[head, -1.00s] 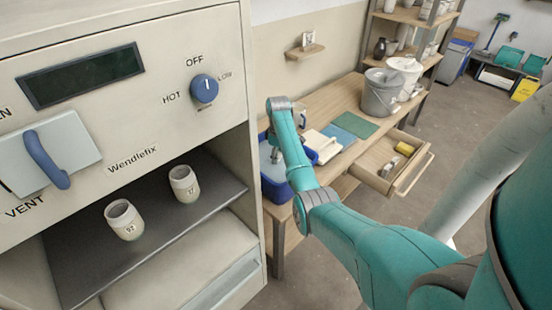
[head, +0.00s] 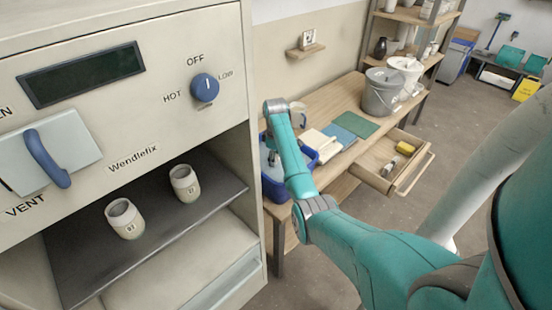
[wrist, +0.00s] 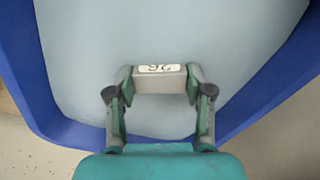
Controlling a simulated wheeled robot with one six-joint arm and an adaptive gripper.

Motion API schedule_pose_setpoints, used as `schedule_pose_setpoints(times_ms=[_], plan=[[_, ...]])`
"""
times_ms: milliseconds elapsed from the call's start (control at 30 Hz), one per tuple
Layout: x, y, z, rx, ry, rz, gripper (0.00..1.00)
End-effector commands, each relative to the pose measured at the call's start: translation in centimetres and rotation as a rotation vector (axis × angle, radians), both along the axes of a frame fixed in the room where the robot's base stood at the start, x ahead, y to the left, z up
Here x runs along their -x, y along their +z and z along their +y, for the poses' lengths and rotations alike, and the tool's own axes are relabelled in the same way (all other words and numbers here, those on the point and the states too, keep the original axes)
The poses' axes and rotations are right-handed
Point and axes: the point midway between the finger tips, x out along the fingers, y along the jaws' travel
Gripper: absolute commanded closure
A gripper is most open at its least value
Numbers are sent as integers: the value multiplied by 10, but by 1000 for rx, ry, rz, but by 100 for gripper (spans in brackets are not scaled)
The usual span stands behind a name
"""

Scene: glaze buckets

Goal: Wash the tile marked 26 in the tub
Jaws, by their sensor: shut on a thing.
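The tile marked 26 (wrist: 158,69) shows in the wrist view as a pale block with its number upside down. My gripper (wrist: 160,80) is shut on it, one finger on each side. The tile is over the inside of the blue tub (wrist: 42,105), close to the near wall. Pale blue-grey water (wrist: 190,30) fills the tub. I cannot tell whether the tile touches the water. In the head view the tub (head: 273,189) stands at the near end of the wooden table, and my arm hides part of it.
Grey (head: 381,92) and white (head: 405,70) buckets stand farther back. An open drawer (head: 380,178) juts out. The kiln-like cabinet (head: 253,200) stands close on the left.

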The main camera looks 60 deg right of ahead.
Motion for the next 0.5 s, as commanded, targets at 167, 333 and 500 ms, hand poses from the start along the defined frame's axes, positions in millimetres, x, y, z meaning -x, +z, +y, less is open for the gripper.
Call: schedule_pose_setpoints(times_ms=[167, 333, 500], plan=[[0, 1, -7, 1, -1, -1, 89], [0, 0, -15, 0, -1, 0, 89], [0, 1, -23, 1, -1, 0, 89]])
